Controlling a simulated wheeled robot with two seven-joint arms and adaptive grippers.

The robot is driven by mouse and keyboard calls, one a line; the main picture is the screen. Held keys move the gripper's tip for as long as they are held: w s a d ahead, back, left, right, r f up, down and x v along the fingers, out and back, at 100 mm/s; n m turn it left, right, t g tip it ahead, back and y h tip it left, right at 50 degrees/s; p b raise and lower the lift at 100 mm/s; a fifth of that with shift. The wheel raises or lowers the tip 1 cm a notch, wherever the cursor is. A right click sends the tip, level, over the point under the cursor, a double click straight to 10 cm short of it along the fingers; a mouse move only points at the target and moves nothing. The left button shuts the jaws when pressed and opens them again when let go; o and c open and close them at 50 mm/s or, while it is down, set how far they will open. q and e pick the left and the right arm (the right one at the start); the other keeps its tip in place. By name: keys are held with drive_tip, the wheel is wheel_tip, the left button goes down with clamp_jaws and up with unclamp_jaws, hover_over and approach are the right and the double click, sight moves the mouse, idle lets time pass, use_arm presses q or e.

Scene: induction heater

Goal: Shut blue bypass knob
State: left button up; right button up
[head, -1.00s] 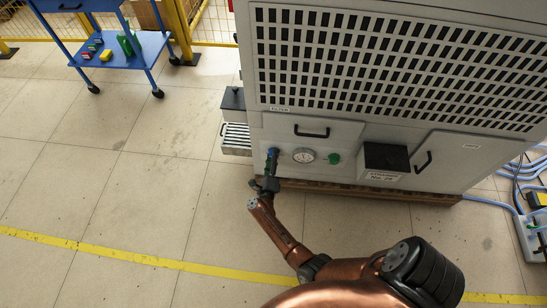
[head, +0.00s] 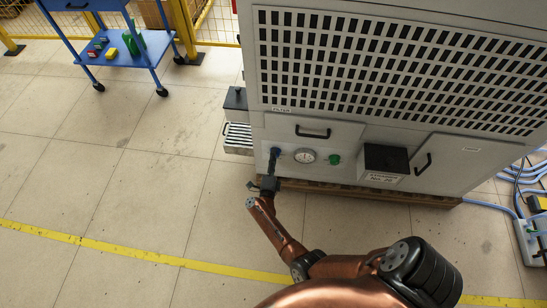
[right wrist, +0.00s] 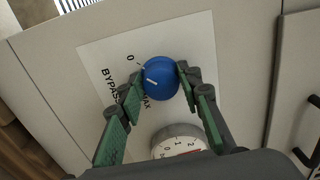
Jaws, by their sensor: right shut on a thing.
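The blue bypass knob (right wrist: 160,78) sits on a white label plate on the cabinet front, with "0" and "MAX" printed on its left side. Its short white mark lies toward the knob's left edge, on the side of these prints. My right gripper (right wrist: 158,82) has its green-padded fingers on two opposite sides of the knob and is shut on it. In the head view the right gripper (head: 275,154) reaches up to the cabinet front and mostly hides the knob. My left gripper is not in view.
A round gauge (head: 304,156) and a green button (head: 334,160) are right of the knob. A black box (head: 386,158) and door handles stick out further right. A slatted metal part (head: 238,138) juts out at left. The floor in front is clear.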

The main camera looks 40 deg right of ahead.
drive_tip(key=shift+f, duration=0.1)
drive_tip(key=o, duration=1.1)
drive_tip(key=shift+o, duration=0.2)
